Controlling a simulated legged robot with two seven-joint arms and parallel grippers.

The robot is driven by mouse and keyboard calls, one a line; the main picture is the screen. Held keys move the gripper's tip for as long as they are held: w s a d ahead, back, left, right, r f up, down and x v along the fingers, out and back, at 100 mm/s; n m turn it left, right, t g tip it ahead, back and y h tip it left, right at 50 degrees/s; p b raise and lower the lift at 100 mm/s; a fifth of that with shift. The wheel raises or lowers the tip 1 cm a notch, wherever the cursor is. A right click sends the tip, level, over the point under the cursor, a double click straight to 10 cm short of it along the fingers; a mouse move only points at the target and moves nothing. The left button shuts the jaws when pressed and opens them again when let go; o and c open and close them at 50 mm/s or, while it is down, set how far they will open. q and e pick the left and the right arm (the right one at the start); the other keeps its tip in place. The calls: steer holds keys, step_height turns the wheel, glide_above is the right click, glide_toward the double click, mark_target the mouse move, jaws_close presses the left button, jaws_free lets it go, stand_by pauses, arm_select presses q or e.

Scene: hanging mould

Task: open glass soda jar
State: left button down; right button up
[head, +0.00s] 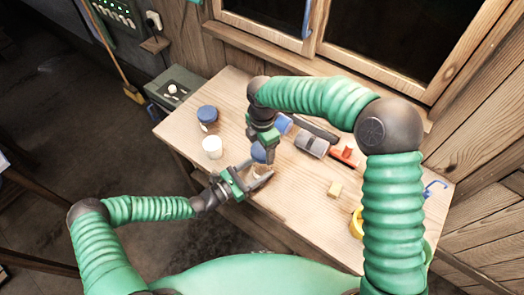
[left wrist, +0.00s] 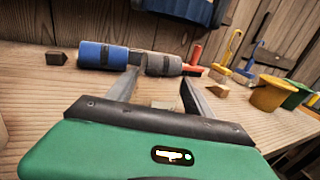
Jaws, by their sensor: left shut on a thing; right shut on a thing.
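A small jar with a blue lid (head: 259,152) stands near the front edge of the table. Its pale lower part (head: 259,170) is partly covered by my left gripper (head: 257,174), which is shut on it from the front left. My right gripper (head: 264,142) comes down from above and is shut on the blue lid. Whether the lid is loose from the jar cannot be told. In the left wrist view the fingers of my left gripper (left wrist: 160,97) stand apart; the jar is not clearly visible between them.
A blue-lidded container (head: 207,114) and a white cup (head: 212,147) stand to the left. A yellow bucket (left wrist: 272,94) also shows in the left wrist view.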

arm_select(q)
steer(key=shift+c, duration=1.6)
jaws_free()
